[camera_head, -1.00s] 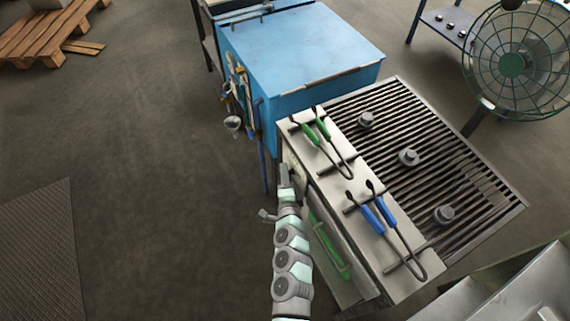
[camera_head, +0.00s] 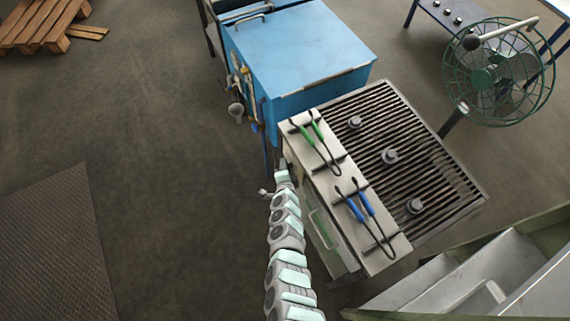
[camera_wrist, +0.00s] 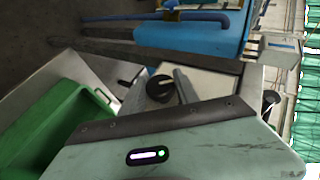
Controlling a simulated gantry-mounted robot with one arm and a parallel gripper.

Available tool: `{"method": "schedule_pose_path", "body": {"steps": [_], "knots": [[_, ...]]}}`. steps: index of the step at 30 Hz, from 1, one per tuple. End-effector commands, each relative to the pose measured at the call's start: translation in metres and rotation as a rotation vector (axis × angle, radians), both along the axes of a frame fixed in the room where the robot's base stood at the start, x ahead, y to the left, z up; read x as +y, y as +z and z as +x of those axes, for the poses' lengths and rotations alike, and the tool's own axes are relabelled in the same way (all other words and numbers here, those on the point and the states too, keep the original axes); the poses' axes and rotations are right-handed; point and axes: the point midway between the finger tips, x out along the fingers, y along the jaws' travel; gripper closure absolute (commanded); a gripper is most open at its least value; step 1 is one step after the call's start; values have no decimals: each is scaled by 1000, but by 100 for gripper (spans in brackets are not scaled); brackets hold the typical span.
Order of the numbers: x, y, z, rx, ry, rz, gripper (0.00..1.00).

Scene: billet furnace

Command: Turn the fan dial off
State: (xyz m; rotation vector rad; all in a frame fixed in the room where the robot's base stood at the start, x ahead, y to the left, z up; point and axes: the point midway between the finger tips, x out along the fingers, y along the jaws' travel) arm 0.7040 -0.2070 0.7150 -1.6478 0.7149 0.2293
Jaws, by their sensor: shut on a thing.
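A round black dial (camera_wrist: 160,88) with a pale mark sits on the front panel of the grill-topped furnace (camera_wrist: 212,84) in the wrist view. My gripper (camera_head: 282,174) is at the upper part of the furnace's front face in the head view. In the wrist view a grey finger of my gripper (camera_wrist: 175,87) lies against the dial, and the gripper is shut on it. The pale gripper body fills the lower part of that view and hides some of the panel. In the head view my arm and gripper hide the dial.
Green-handled tongs (camera_head: 316,130) and blue-handled tongs (camera_head: 361,205) lie on the furnace's steel ledge. A blue cabinet (camera_head: 300,45) stands behind, with tools hanging on its side. A green caged fan (camera_head: 500,75) stands at the right.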

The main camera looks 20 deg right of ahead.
Motion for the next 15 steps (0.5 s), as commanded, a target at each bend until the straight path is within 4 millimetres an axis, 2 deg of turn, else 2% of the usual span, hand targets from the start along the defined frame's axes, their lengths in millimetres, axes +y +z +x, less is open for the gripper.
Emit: {"method": "schedule_pose_path", "body": {"steps": [2, 15], "knots": [[-2, 5, 0, 15, -3, 0, 100], [0, 4, 1, 102, 2, -10, 100]]}}
